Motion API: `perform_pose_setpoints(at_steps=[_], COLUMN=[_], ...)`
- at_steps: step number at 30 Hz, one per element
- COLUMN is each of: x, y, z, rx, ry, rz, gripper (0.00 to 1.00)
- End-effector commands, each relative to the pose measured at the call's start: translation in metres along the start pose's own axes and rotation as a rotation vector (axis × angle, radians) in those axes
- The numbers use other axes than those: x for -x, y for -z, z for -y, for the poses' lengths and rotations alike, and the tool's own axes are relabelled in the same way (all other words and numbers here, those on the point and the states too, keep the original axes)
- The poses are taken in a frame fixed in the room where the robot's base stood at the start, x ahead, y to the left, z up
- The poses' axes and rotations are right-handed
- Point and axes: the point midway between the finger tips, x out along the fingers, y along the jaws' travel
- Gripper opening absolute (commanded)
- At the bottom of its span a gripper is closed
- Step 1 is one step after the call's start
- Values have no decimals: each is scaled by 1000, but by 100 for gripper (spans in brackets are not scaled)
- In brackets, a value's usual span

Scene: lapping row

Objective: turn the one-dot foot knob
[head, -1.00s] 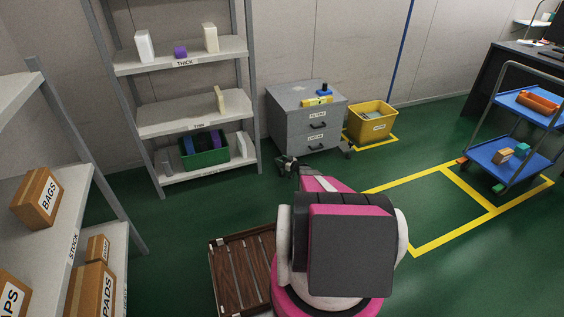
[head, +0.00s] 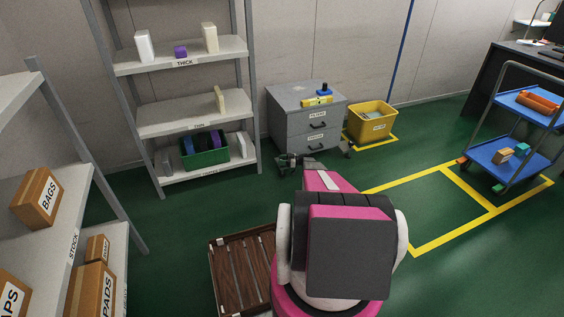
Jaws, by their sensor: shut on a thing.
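The grey two-drawer cabinet (head: 291,128) stands by the back wall, with dark feet low at its front corners. My gripper (head: 291,160) is at floor level by the cabinet's front left corner, shut on the foot knob there. The knob is mostly hidden by the jaws, and its dot marking is too small to read. Another dark foot (head: 347,153) shows at the front right corner, apart from my gripper. My pink and white arm hides the floor in front of the cabinet.
A yellow bin (head: 371,124) stands right of the cabinet. A grey shelf unit (head: 190,124) is close on the left. A wooden slatted pallet (head: 240,275) lies near my base. A blue trolley (head: 512,160) stands at right. Green floor between is open.

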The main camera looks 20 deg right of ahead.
Motion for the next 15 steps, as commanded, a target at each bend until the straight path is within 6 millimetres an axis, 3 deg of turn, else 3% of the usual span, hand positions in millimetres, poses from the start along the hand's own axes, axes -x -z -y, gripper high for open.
perform_pose_setpoints(at_steps=[11, 12, 14, 15], x=[0, 0, 0, 0], y=[0, 0, 0, 0], z=[1, 1, 1, 1], rx=[1, 1, 1, 1], ry=[5, 5, 5, 5], rz=[-1, -1, -1, -1], gripper=[22, 52, 71, 71])
